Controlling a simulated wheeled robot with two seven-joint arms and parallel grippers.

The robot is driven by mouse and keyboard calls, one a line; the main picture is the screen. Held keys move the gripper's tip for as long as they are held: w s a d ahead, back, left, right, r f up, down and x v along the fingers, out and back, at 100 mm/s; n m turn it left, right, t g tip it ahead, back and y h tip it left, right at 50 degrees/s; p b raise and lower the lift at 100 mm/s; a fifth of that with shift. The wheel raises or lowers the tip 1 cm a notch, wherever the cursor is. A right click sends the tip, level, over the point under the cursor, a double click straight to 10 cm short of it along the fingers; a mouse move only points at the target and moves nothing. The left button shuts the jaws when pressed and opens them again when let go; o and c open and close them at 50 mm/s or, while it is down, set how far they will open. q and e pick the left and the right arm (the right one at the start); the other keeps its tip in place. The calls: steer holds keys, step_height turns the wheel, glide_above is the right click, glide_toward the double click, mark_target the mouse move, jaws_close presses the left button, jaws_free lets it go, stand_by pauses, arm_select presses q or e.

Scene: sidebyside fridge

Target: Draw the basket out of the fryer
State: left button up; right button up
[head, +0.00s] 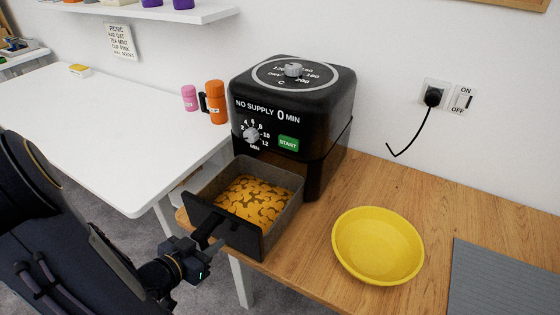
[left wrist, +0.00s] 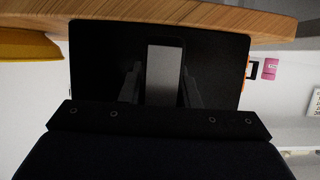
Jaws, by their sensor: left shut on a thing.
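The black air fryer (head: 292,110) stands on the wooden counter, with a dial, a green START button and a "0 MIN" readout on its front. Its grey basket (head: 290,188) is out in front of the body and holds golden food pieces (head: 252,197). The basket's black front panel (head: 222,226) faces my left arm, and it fills the middle of the left wrist view (left wrist: 220,65). My left gripper (head: 208,240) is shut on the basket's handle (left wrist: 165,75). The fingers lie on both sides of the handle. My right gripper is not in view.
A yellow bowl (head: 378,246) sits on the counter right of the basket, near a grey ribbed mat (head: 505,280). A white table (head: 110,130) with a pink bottle (head: 189,98) and an orange bottle (head: 216,102) is at the left. A black cord (head: 412,135) hangs from the wall socket.

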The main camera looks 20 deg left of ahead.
arm_select(q)
steer(key=shift+s+a+p, duration=0.15)
steer(key=shift+s+p, duration=0.35)
steer(key=shift+s, duration=1.7)
steer(key=s, duration=0.4)
steer(key=shift+a, duration=0.15)
